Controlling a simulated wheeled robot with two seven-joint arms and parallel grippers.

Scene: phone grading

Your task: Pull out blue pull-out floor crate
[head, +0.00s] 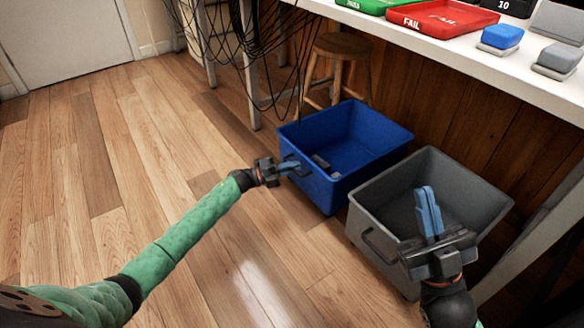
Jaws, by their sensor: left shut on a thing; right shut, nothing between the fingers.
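The blue floor crate (365,128) stands on the wooden floor in the middle of the head view, with its near end clear of the table's edge. A few small dark things lie inside it. My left gripper (291,165) is shut on the handle at the crate's left end. My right gripper (428,210) is shut and empty, with its fingers pointing up in front of the grey crate's opening.
A grey crate (365,205) stands right of the blue one, close beside it. A wooden stool (340,47) and hanging black cables (235,45) are behind. A white table (470,55) with green and red trays is above right. The floor (120,150) at left is clear.

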